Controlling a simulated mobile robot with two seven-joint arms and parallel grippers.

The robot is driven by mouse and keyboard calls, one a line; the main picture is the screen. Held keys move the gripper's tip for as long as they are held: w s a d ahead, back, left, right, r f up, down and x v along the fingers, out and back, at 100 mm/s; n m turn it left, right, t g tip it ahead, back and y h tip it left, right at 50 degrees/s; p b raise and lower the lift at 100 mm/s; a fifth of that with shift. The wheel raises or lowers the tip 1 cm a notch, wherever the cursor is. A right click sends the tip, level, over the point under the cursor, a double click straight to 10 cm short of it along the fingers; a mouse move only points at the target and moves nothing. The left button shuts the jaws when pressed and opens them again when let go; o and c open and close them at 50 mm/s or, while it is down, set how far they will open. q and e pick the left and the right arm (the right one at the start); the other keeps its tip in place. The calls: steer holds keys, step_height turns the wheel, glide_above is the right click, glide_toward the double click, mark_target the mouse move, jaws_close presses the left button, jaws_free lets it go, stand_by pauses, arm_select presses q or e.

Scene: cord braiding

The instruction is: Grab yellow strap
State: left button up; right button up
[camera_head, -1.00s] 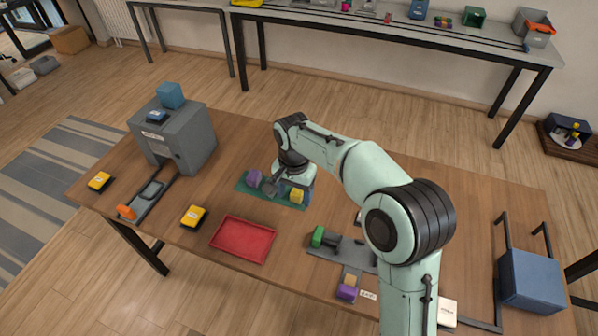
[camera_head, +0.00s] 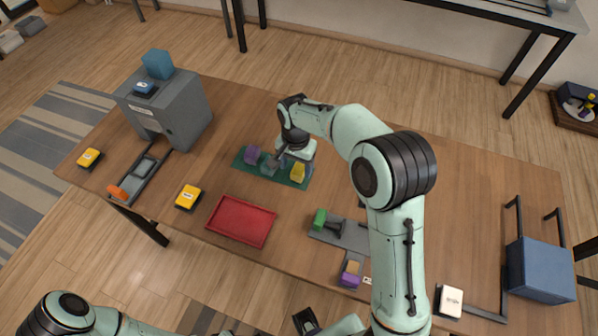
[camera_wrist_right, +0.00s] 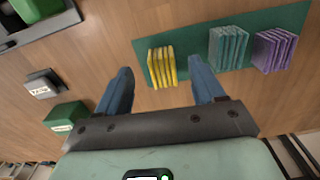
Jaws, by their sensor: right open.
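The yellow strap bundle (camera_wrist_right: 162,67), several thin upright strips side by side, stands on a green mat (camera_wrist_right: 192,62). It also shows in the head view (camera_head: 298,173). My right gripper (camera_wrist_right: 161,78) is open, with its blue fingers on either side of the yellow bundle in the picture and nothing held. In the head view the right gripper (camera_head: 292,163) is over the mat. A grey-green bundle (camera_wrist_right: 229,47) and a purple bundle (camera_wrist_right: 273,49) stand to the right of the yellow one. My left arm shows at the bottom of the head view; its jaws cannot be made out.
A red tray (camera_head: 241,222) lies in front of the mat. A grey box (camera_head: 180,112) stands at the left of the table. A grey fixture with a green block (camera_head: 320,219) is to the right. A blue box (camera_head: 541,270) is at far right.

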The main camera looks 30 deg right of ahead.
mark_target(298, 171)
steer(key=f, duration=0.5)
steer(key=shift+w+d+f, duration=0.15)
steer(key=shift+w+d, duration=0.2)
steer(key=shift+d, duration=0.05)
steer(key=c, duration=1.1)
